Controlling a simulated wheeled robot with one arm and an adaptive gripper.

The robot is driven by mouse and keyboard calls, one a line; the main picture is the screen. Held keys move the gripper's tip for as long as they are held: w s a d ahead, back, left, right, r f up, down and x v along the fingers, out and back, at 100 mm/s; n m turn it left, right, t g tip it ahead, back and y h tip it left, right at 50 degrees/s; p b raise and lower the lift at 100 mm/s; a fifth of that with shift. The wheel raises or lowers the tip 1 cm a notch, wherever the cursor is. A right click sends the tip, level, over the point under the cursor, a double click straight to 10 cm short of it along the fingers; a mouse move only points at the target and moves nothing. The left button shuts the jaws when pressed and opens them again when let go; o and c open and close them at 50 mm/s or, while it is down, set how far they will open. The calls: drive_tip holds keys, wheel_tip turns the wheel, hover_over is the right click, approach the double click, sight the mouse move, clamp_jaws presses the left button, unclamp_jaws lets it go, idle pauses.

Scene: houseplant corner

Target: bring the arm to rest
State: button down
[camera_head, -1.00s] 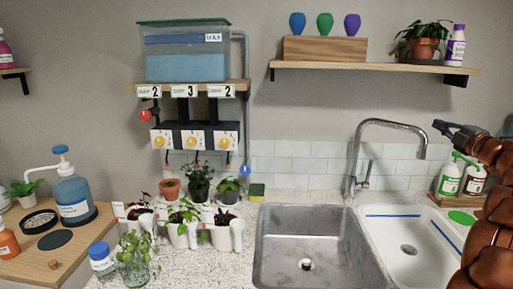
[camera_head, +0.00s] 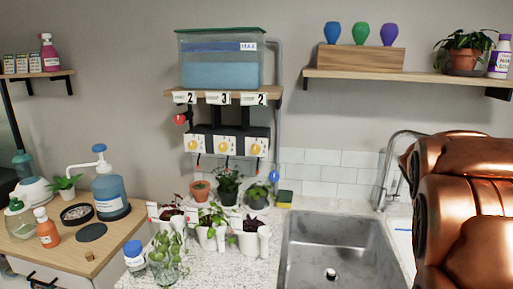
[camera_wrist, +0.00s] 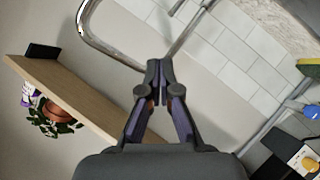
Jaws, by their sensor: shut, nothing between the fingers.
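My gripper (camera_wrist: 156,72) shows in the wrist view, its dark fingers closed together with nothing between them. It is in the air, with the wall shelf (camera_wrist: 70,92) to its left and the chrome tap (camera_wrist: 92,32) beyond it. In the head view my copper-coloured arm fills the lower right and the gripper itself does not show. The arm hides the right part of the sink area and part of the tap (camera_head: 386,160).
A steel sink (camera_head: 300,235) lies left of my arm. Potted plants (camera_head: 210,225) stand on the speckled counter. A water tank (camera_head: 220,65) sits on a shelf above a dial panel (camera_head: 226,142). Another wall shelf (camera_head: 400,80) holds coloured bulbs and a plant (camera_head: 466,52). A wooden cabinet (camera_head: 60,245) holds bottles.

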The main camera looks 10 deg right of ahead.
drive_tip(key=s+a+f+g+y+p, duration=0.1)
drive_tip(key=s+a+f+g+y, duration=0.2)
drive_tip(key=s+a+f, duration=0.55)
drive_tip(key=s+a+f+g+y, duration=0.25)
drive_tip(key=s+a, duration=0.25)
drive_tip(key=a, duration=0.7)
drive_tip(key=s+a+f+g+y+p, duration=0.1)
drive_tip(key=s+a+f+g+y, duration=0.1)
drive_tip(key=s+a+f, duration=0.65)
drive_tip(key=s+a+g+y, duration=0.2)
drive_tip(key=s+a+g, duration=0.1)
drive_tip(key=s+a, duration=0.6)
drive_tip(key=shift+s+a+n, duration=0.25)
drive_tip(key=shift+s+n, duration=0.05)
drive_tip(key=shift+s, duration=0.1)
drive_tip(key=shift+g, duration=0.25)
